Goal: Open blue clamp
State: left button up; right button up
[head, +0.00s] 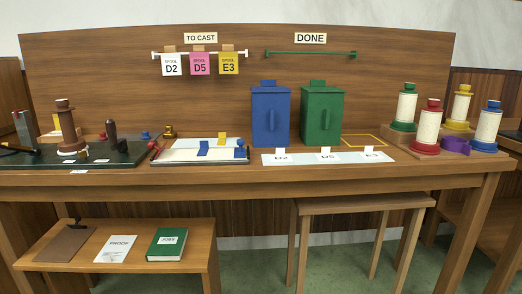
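A low tray-like fixture (197,155) with a pale bed and dark edges lies on the bench, left of centre. A small blue piece (204,148) stands up on its bed. Another blue part with a rounded knob (240,151) is at its right end. Either could be the blue clamp; at this size I cannot tell which, or whether it is open or shut. A yellow piece (222,140) and a red knobbed part (154,150) are also on the fixture. Neither of my grippers shows in the head view.
Blue (270,119) and green (321,118) lidded boxes stand right of the fixture, behind a pale labelled strip (310,158). Several coloured spools stand at the right, near a purple piece (456,146). A dark mat (125,155) with tools lies left. Job cards hang behind.

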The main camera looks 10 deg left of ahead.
aim_at(240, 152)
jog(key=k+j+u, duration=0.15)
jog(key=j, duration=0.25)
jog(key=j+u, duration=0.15)
jog(key=j, duration=0.25)
jog(key=k+j+u, duration=0.15)
jog(key=j, duration=0.3)
